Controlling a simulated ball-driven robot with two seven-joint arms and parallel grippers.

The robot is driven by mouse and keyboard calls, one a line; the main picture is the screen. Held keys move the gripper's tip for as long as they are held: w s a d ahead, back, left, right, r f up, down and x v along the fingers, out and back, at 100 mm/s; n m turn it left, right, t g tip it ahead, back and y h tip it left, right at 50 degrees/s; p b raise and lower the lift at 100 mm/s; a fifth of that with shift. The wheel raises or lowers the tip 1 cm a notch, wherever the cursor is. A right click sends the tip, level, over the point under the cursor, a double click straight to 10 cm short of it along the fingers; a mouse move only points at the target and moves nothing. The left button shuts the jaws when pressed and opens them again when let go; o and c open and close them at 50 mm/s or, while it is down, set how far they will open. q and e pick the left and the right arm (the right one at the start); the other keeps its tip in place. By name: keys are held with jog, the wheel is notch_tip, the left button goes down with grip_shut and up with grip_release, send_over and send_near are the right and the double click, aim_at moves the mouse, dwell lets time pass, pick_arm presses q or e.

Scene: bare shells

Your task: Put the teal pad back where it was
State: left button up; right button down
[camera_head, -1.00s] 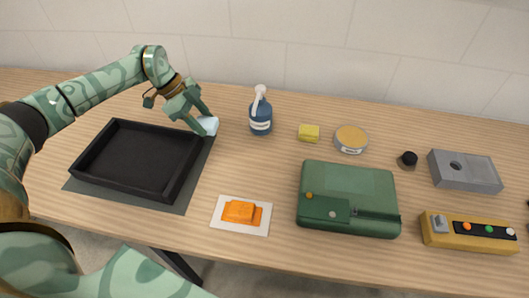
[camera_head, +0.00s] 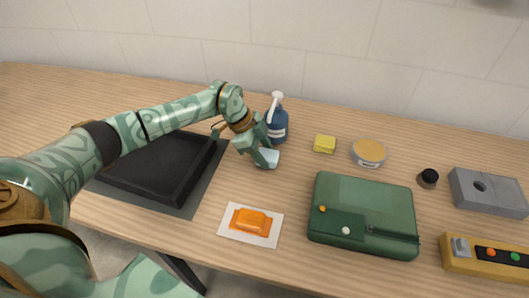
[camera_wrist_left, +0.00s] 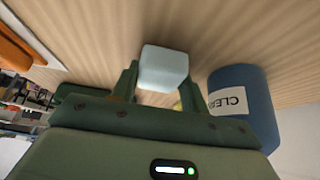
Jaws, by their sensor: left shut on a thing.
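The teal pad (camera_head: 268,157) shows as a small pale blue block. My left gripper (camera_head: 259,153) is shut on it, between the black tray and the blue bottle. In the left wrist view the pad (camera_wrist_left: 164,67) sits between the two fingers of the gripper (camera_wrist_left: 163,80), with wood tabletop behind it. Whether the pad touches the table is hard to tell. My right gripper is not in view.
The blue pump bottle (camera_head: 277,126) stands close behind the gripper. The black tray (camera_head: 188,178) lies left on a dark mat, partly hidden by my arm. An orange item (camera_head: 251,221) on a white card is in front. A green case (camera_head: 364,210) and yellow sponge (camera_head: 325,144) are right.

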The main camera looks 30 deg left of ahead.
pick_arm(q)
jog(key=o, duration=0.9)
jog(key=p+v, duration=0.2)
jog(key=v, duration=1)
jog(key=shift+r+p, duration=0.1)
jog(key=shift+p, duration=0.25)
